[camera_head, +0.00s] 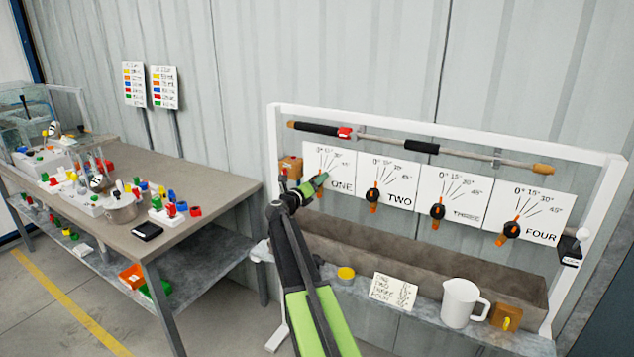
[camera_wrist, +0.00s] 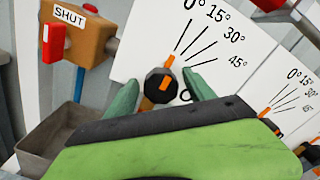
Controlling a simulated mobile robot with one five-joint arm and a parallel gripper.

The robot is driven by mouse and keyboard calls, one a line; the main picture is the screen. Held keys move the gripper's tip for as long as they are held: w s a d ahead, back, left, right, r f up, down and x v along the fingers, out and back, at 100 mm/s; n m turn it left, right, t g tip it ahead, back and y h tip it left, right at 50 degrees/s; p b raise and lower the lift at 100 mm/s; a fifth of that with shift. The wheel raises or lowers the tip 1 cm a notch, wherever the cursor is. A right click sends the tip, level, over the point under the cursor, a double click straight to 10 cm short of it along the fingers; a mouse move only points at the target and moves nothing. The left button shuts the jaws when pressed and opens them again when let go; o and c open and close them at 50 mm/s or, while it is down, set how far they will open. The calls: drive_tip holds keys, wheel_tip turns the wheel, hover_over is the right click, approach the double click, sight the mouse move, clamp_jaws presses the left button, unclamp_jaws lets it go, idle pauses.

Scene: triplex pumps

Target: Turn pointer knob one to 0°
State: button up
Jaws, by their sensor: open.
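Pointer knob one (camera_wrist: 158,86) is a round black knob with an orange pointer, on a white plate with 0°, 15°, 30° and 45° marks. In the wrist view its upper tip points roughly along the 0° line, and a wider orange part sticks out at lower left. My gripper (camera_wrist: 162,77) is open, with one green finger on each side of the knob. Contact cannot be told. In the head view my gripper (camera_head: 318,182) covers most of knob one, in front of the plate marked ONE (camera_head: 342,185).
Knobs TWO (camera_head: 373,196), THREE (camera_head: 437,212) and FOUR (camera_head: 511,230) stand to the right. An orange box with a red lever and a SHUT label (camera_wrist: 75,35) is close at left. A grey trough (camera_head: 420,258) runs below. A white jug (camera_head: 459,303) stands on the lower shelf.

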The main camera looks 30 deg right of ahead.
drive_tip(key=v, duration=1.7)
drive_tip(key=shift+a, duration=0.25)
drive_tip(key=shift+s, duration=0.1)
drive_tip(key=s+a+f+m+g+y+p, duration=0.2)
drive_tip(key=s+a+f+m+y, duration=0.3)
drive_tip(key=s+a+m, duration=0.2)
drive_tip(key=s+a+f+m+g+y+p, duration=0.2)
drive_tip(key=s+a+f+m+y, duration=0.3)
drive_tip(key=s+a+m, duration=0.3)
drive_tip(key=s+a+f+m+g+y+p, duration=0.3)
drive_tip(key=s+a+f+m+y, duration=0.3)
drive_tip(key=a+m, duration=0.7)
drive_tip(key=s+m+g, duration=0.1)
drive_tip(key=s+m, duration=0.1)
drive_tip(key=m, duration=0.1)
drive_tip(key=shift+s+f, duration=0.15)
drive_tip(key=shift+f, duration=0.25)
